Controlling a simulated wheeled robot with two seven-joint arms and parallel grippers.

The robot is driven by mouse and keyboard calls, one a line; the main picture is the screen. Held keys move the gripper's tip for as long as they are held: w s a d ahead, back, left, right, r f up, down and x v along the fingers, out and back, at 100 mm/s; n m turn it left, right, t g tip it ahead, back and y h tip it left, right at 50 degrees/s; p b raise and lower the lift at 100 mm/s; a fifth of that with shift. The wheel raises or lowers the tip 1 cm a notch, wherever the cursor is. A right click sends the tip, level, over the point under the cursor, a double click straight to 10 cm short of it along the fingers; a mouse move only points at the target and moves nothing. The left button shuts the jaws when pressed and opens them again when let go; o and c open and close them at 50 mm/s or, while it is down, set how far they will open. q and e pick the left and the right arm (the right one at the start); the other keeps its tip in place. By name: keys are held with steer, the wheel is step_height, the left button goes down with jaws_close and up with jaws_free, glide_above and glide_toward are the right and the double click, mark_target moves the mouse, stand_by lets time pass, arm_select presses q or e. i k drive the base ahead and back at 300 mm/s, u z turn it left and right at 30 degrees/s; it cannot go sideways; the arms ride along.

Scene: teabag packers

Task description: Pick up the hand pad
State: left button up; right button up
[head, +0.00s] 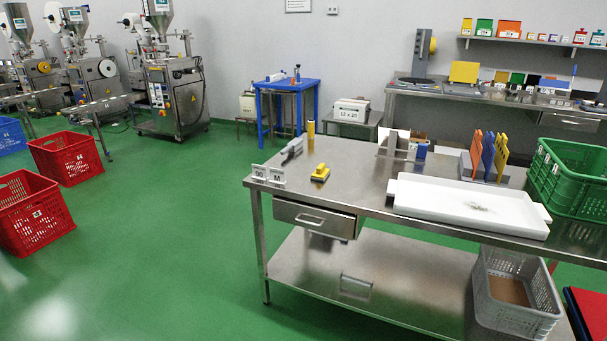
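A small yellow block with a dark base (320,173), which looks like the hand pad, lies on the steel table (350,165) near its left end. It sits behind the drawer (314,218) and to the right of two small white signs marked 90 and M (268,175). A grey handled tool (292,150) and an upright yellow cylinder (311,133) stand behind it. Nothing covers the yellow block. Neither of my grippers shows in the head view.
A white tray (420,206) and a green crate (570,170) take up the table's right side. Colored boards (488,155) stand in a rack behind. A grey crate (515,300) sits on the lower shelf. Red crates (65,157) stand at left; the green floor in front is clear.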

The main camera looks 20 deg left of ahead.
mark_target(321, 173)
steer(key=u, duration=0.7)
steer(key=i, duration=1.9)
steer(key=z, duration=0.75)
